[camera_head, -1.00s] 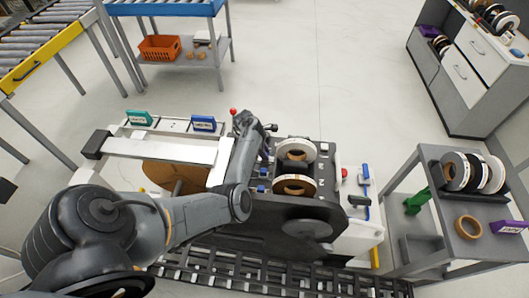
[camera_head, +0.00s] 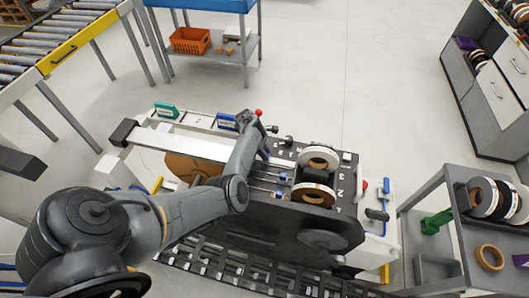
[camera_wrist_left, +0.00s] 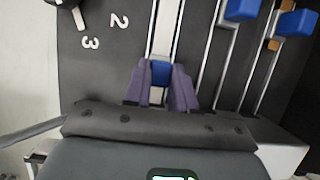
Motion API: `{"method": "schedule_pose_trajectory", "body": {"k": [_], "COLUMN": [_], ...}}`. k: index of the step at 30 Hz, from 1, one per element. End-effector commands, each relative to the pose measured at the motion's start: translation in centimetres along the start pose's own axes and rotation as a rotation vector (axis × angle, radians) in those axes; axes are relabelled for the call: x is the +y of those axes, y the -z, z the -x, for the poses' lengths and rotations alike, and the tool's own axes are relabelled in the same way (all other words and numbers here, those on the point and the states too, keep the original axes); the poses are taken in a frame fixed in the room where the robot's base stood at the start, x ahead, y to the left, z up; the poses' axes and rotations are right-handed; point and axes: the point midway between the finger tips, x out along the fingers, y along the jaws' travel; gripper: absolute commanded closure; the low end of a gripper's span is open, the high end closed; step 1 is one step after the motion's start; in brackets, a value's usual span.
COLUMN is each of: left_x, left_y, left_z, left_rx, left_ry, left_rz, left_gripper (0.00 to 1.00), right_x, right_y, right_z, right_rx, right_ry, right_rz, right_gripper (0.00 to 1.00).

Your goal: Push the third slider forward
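My left gripper (camera_head: 263,156) has purple fingers and is at the slider rails on the dark machine (camera_head: 345,226). In the wrist view the left gripper (camera_wrist_left: 162,78) has one finger on each side of a blue slider block (camera_wrist_left: 160,72), with no clear gap, so it looks shut on it. Two other blue slider blocks (camera_wrist_left: 240,10) and (camera_wrist_left: 297,22) sit on neighbouring metal rails, farther from the wrist. Blue blocks (camera_head: 283,177) also show in the head view. My right gripper is not in view.
White-rimmed tape rolls (camera_head: 319,155) stand right of the rails. A red-tipped lever (camera_head: 258,113) is just behind the gripper. A grey cart (camera_head: 437,207) with rolls is at the right. A black roller track (camera_head: 250,272) runs along the front.

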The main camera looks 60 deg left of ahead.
Motion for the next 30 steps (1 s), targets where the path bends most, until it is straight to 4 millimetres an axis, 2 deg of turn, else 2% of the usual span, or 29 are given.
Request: {"method": "schedule_pose_trajectory", "body": {"k": [1,5,6,17,22,30], "left_x": [0.1,0.1,0.1,0.1,0.1,0.1], "left_y": [0.3,0.3,0.2,0.1,0.1,0.2], "left_z": [0.1,0.1,0.1,0.5,2.5,7.3], "left_rx": [0.005,0.004,0.004,0.004,0.005,0.006], "left_ry": [-0.004,-0.003,-0.003,-0.002,-0.005,-0.006], "left_rz": [0.002,0.002,0.002,0.001,0.001,0.002], "left_gripper": [0.70,0.50,0.49,0.49,0.49,0.49], "right_x": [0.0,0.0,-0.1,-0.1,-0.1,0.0], "right_y": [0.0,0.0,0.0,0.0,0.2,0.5], "right_z": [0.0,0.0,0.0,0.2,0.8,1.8], "right_rx": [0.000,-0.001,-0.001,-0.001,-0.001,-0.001], "right_ry": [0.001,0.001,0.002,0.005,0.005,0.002], "right_rz": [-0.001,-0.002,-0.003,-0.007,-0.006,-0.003], "right_gripper": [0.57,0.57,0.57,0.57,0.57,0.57]}}
